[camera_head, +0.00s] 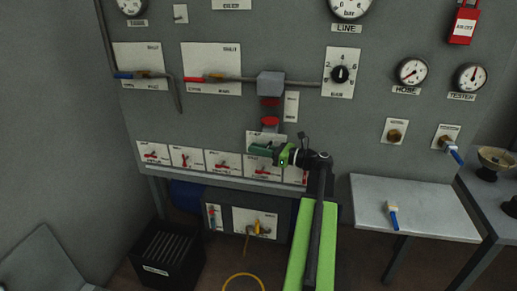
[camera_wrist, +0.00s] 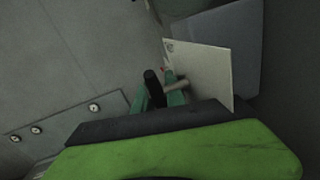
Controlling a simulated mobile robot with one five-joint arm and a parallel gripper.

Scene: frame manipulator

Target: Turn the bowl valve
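A row of white plates with red valve handles runs along the panel's lower edge, including one at the far left (camera_head: 153,154) and one near the middle (camera_head: 223,164). Their labels are too small to read, so I cannot tell which is the bowl valve. My gripper (camera_head: 262,150) points left in front of the panel, just above the row's right part, partly covering a white plate (camera_head: 266,137) below a red knob (camera_head: 270,121). In the wrist view, a short grey rod (camera_wrist: 177,85) lies by the green and dark fingers, before a white plate (camera_wrist: 205,72). Whether they grip it is unclear.
Two levers, blue (camera_head: 132,75) and red (camera_head: 205,78), sit on upper plates at left. A grey side table (camera_head: 425,215) holds a blue-handled brush (camera_head: 392,215). A bowl (camera_head: 496,158) stands on the right counter. A black crate (camera_head: 165,258) is on the floor.

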